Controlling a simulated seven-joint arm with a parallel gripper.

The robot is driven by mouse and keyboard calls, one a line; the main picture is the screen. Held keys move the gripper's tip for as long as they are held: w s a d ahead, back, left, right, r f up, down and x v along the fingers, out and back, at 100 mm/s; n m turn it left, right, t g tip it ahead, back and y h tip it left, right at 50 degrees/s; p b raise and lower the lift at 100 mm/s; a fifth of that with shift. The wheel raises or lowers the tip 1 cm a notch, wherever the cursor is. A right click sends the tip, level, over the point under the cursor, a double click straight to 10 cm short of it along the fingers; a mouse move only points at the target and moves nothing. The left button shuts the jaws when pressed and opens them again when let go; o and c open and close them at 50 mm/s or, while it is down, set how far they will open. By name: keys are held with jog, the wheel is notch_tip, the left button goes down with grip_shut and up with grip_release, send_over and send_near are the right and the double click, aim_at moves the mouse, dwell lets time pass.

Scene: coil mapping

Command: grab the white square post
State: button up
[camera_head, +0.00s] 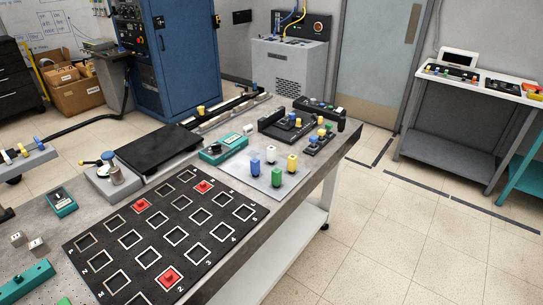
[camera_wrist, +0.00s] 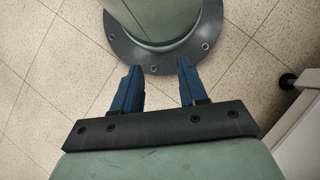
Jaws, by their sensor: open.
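The white post (camera_head: 271,154) stands upright on a pale plate (camera_head: 243,174) towards the right side of the workbench in the head view. A blue post (camera_head: 255,167), a yellow post (camera_head: 292,163) and a green post (camera_head: 277,177) stand around it on the same plate, with small gaps between them. My gripper (camera_wrist: 159,65) shows only in the wrist view. Its two blue fingers are apart with nothing between them. It points down over the tiled floor and my own round base, away from the posts. The white post is not in the wrist view.
A black grid board (camera_head: 165,236) with square openings and red pieces lies in front of the plate. A teal meter (camera_head: 223,148) sits left of the posts, and a black fixture (camera_head: 287,127) sits behind them. A white edge (camera_wrist: 300,140) is at right in the wrist view.

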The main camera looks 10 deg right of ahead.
jog(key=o, duration=0.3)
dwell(0.4)
